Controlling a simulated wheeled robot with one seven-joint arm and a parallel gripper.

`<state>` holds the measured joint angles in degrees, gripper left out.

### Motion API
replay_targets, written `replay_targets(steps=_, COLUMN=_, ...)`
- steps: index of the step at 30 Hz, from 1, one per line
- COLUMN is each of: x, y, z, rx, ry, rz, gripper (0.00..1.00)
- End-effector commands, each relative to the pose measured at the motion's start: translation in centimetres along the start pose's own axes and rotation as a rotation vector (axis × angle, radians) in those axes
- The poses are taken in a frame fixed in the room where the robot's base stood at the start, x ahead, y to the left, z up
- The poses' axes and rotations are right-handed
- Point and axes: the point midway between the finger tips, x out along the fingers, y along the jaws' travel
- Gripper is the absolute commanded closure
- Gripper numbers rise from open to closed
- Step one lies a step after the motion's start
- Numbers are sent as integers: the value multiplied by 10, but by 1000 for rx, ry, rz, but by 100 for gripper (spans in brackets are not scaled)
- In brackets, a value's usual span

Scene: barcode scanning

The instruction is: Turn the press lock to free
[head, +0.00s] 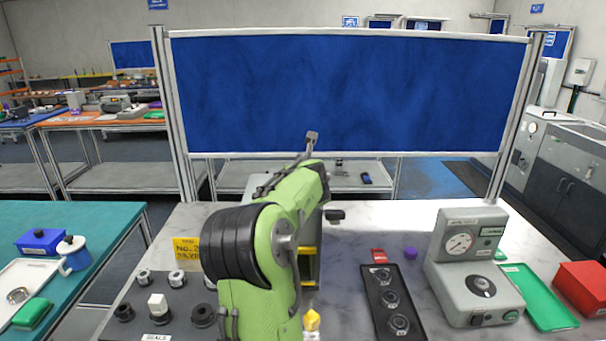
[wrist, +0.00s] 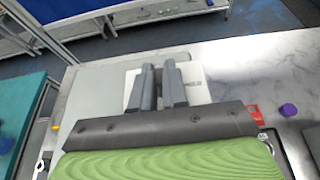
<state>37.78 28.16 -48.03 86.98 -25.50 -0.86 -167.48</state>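My gripper (wrist: 158,68) points away from the wrist camera, its two dark fingers parallel with a narrow gap between them. I see nothing held in the gap. In the head view my green arm covers the middle of the bench and hides most of a yellow-edged unit (head: 309,252). A dark knob-like part (head: 335,215) shows just right of the arm. I cannot make out the press lock or its setting.
A grey gauge machine (head: 445,258) with a black dial stands right, near a green tray (head: 541,297) and red box (head: 582,288). A black panel (head: 376,310) with several round fittings lies right of my arm. A purple cap (head: 411,254) and several dark fittings lie around.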

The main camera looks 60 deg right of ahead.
Motion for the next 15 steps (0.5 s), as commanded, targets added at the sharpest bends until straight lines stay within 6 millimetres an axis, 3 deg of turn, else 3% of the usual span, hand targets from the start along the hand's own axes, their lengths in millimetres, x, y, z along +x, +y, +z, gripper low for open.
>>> replay_targets(steps=1, x=2, y=1, z=-7, rx=1, ry=18, rz=1, gripper=75)
replay_targets(steps=4, x=2, y=1, z=-7, rx=1, ry=18, rz=1, gripper=62)
replay_targets(steps=15, x=-7, y=2, z=-2, rx=1, ry=5, rz=2, gripper=62)
